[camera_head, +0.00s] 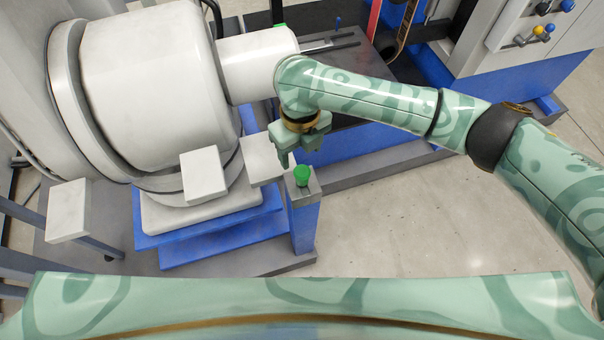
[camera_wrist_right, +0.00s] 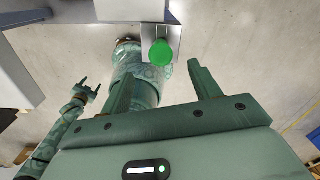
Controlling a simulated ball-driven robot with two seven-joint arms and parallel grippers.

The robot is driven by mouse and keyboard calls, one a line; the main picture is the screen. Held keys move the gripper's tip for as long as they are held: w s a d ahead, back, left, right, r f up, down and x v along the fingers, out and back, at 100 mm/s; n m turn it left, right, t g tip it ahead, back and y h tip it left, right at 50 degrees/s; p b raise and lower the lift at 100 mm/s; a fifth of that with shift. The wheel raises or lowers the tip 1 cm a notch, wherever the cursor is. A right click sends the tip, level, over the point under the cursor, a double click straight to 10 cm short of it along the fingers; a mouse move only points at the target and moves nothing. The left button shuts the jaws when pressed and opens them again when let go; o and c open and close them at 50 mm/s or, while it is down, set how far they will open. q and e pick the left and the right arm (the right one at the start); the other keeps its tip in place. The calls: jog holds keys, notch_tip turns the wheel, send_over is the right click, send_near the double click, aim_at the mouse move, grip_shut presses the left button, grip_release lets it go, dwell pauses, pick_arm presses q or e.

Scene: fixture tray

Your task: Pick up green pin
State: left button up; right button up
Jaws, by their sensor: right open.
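The green pin (camera_head: 302,174) stands upright on the grey top of a blue post in the head view. In the right wrist view the green pin (camera_wrist_right: 161,53) shows as a round green top beyond and between the fingertips. My right gripper (camera_head: 300,155) is just above and behind the pin in the head view, fingers apart and nothing between them. The same right gripper (camera_wrist_right: 163,75) shows open in the wrist view. My left gripper (camera_wrist_right: 88,88) shows small at the left of the wrist view, its fingers apart and empty; it is not in the head view.
A large white cylindrical machine (camera_head: 150,85) stands left of the post on a blue base. White blocks (camera_head: 204,175) sit close left of the pin. Another green piece (camera_head: 279,26) shows at the back. Bare floor (camera_head: 400,220) lies right of the post.

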aim_at(302, 171)
notch_tip(302, 171, down, 6)
jog(key=shift+w+r+b, duration=0.15)
jog(key=shift+r+b, duration=0.1)
jog(key=shift+b, duration=0.5)
jog(key=shift+f, duration=0.35)
jog(key=f, duration=0.1)
jog(key=f+b, duration=0.1)
jog(key=f, duration=0.1)
jog(key=f+b, duration=0.1)
jog(key=shift+s+d+f, duration=0.2)
jog(key=shift+s+f, duration=0.1)
jog(key=shift+f, duration=0.1)
jog(key=shift+r, duration=0.1)
jog(key=shift+c, duration=1.2)
jog(key=c, duration=0.9)
